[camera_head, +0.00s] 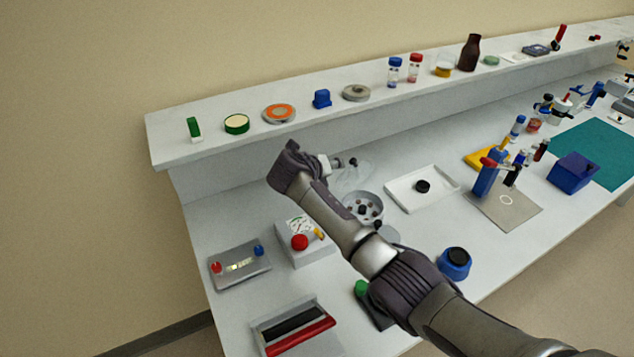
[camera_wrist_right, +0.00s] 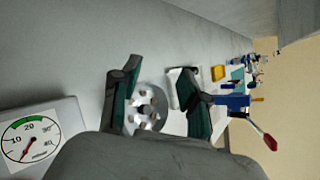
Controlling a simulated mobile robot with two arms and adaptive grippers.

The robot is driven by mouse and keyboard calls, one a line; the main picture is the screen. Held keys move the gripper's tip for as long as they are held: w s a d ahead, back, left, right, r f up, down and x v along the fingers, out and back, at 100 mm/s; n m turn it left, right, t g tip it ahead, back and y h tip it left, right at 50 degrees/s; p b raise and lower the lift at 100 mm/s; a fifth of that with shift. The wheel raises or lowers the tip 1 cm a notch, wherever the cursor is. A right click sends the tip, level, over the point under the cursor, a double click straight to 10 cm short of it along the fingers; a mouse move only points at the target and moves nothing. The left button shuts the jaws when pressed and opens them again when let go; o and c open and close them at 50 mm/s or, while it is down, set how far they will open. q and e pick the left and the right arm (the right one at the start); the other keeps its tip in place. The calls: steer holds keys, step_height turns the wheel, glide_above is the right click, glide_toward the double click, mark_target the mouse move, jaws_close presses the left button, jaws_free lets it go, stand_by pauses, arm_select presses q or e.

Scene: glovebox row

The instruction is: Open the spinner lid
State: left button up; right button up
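The spinner (camera_head: 377,215) is a round grey bowl with dark and light pieces inside, on the bench beside my right arm. A pale translucent disc (camera_head: 352,181), apparently its lid, shows behind the bowl, partly hidden by my gripper; its exact tilt is hard to tell. In the right wrist view the spinner (camera_wrist_right: 158,101) shows between my fingers, with its inside visible. My right gripper (camera_wrist_right: 160,98) is open, its two fingers apart with nothing held. In the head view it (camera_head: 338,164) is at the disc; I cannot tell whether it touches. My left gripper is out of view.
A gauge box with a red button (camera_head: 299,242) stands left of the spinner. A white tray (camera_head: 405,203) with a black round piece is to its right. A blue pot (camera_head: 454,264) stands in front. A raised shelf (camera_head: 210,149) with small items runs behind.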

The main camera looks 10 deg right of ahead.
steer(key=s+a, duration=0.4)
steer(key=s, duration=0.1)
steer(key=shift+s+r, duration=0.15)
steer(key=shift+s, duration=0.05)
steer(key=shift+a, duration=0.1)
steer(key=shift+c, duration=0.3)
